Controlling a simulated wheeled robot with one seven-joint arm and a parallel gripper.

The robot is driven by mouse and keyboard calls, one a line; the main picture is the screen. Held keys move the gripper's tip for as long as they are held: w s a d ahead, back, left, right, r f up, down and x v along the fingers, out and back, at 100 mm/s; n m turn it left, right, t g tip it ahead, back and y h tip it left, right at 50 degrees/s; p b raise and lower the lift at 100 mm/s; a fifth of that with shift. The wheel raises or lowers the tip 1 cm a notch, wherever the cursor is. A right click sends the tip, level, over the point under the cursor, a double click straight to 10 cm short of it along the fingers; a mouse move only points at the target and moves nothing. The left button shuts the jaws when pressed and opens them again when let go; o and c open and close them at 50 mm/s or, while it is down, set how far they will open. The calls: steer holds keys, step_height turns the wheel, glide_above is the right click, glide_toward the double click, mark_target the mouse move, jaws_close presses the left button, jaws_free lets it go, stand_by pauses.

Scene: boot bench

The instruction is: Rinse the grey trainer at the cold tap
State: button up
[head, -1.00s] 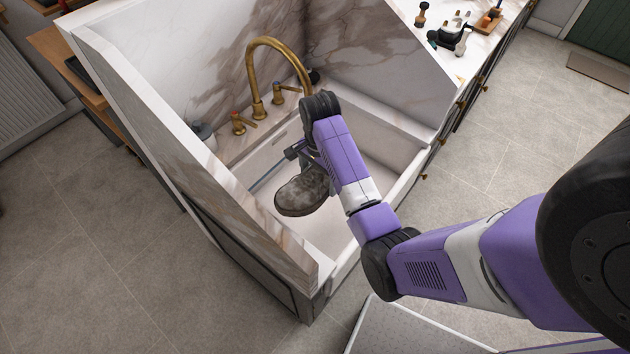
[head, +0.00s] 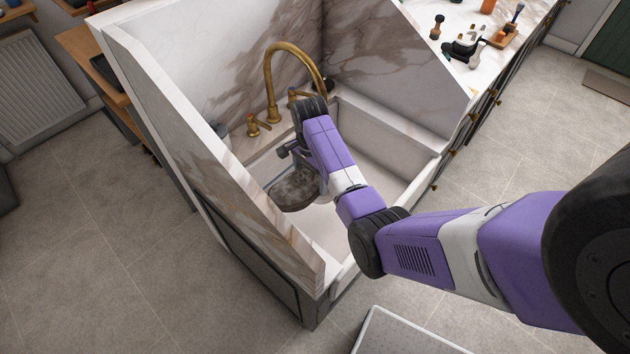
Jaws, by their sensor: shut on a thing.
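The grey trainer (head: 294,191) is dark and mottled, held over the white sink basin (head: 330,226) near its left marble wall. My gripper (head: 290,152) is shut on it; the arm partly hides the fingers and the shoe's right end. The brass spout (head: 268,75) arches at the back of the basin, behind my wrist. One brass tap handle (head: 254,127) stands left of the spout. The other handle (head: 293,96) is right of it, partly hidden by my wrist. I see no water running, and cannot tell clearly which handle is cold.
Tall marble side walls (head: 215,160) enclose the sink at left and back. The worktop (head: 425,15) at upper right holds brushes and small bottles. A pale grey tray or mat (head: 405,335) lies on the floor in front. The tiled floor at left is clear.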

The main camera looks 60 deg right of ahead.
mark_target(305, 171)
steer(key=shift+w+d+f, duration=0.15)
steer(key=shift+w+d, duration=0.25)
steer(key=shift+w, duration=0.35)
steer(key=shift+w+d+f+b, duration=0.4)
steer(key=shift+w+b, duration=0.25)
steer(key=shift+b, duration=0.45)
steer(key=shift+w+d+f+b, duration=0.1)
steer(key=shift+w+d+b, duration=0.25)
steer(key=shift+w+b, duration=0.4)
steer(key=shift+w+d+f+b, duration=0.1)
steer(key=shift+w+d+b, duration=0.3)
steer(key=shift+w+b, duration=0.25)
steer(key=shift+w+d+b, duration=0.35)
steer(key=shift+w+b, duration=0.3)
steer(key=shift+b, duration=0.15)
steer(key=shift+d, duration=0.15)
steer(key=shift+s+d, duration=0.25)
steer(key=shift+d, duration=0.15)
steer(key=shift+a, duration=0.15)
